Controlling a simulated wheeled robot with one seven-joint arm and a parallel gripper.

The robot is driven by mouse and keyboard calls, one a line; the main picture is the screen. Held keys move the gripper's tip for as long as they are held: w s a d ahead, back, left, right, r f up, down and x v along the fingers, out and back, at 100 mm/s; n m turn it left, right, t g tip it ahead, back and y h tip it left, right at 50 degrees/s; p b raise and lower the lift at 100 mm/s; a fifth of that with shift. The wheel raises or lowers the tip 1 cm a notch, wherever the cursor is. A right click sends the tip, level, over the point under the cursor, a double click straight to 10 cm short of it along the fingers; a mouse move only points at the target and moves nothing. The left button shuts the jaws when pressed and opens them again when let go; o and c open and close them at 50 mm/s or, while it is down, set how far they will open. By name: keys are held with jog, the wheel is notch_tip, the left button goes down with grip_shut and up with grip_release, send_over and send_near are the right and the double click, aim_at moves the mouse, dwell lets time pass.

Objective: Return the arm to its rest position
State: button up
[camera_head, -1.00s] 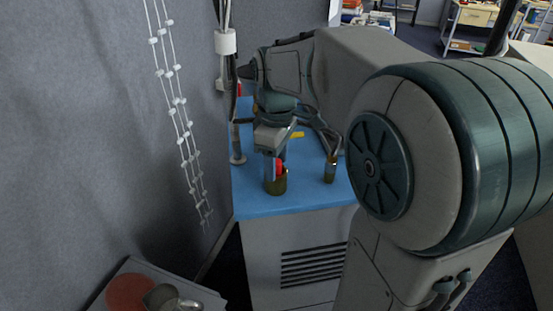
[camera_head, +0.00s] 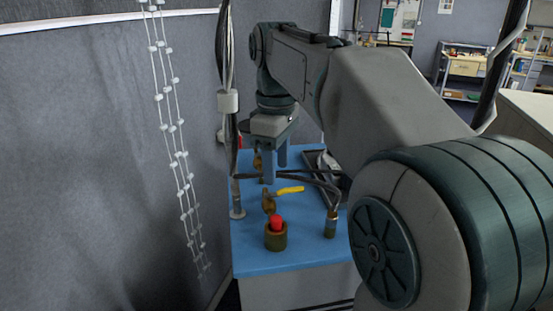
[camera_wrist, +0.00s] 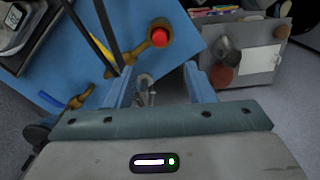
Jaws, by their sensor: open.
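My gripper (camera_head: 278,166) is open and empty, its blue fingers pointing down above the blue bench top (camera_head: 262,258). It also shows in the wrist view (camera_wrist: 160,82), with both fingers apart and nothing between them. My arm bends from the right side of the head view toward the gripper. A red knob (camera_head: 276,221) sits in a brass cup (camera_head: 276,239) near the bench's front edge, below and apart from the fingers. The red knob also shows at the top of the wrist view (camera_wrist: 160,37).
A yellow-handled brass valve (camera_head: 288,190) and a brass fitting with a hose (camera_head: 330,226) stand on the bench. A vertical pole with cables (camera_head: 230,104) is close left of my gripper. A hanging string ladder (camera_head: 178,125) lines the grey wall. Shelves (camera_head: 465,68) stand far behind.

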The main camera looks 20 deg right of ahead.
jog(key=shift+r, duration=0.15)
jog(key=s+f+m+t, duration=0.3)
jog(key=s+f+m, duration=0.7)
jog(key=s+f, duration=0.4)
notch_tip(320, 180, down, 4)
jog(key=shift+s+f, duration=0.15)
dwell(0.5)
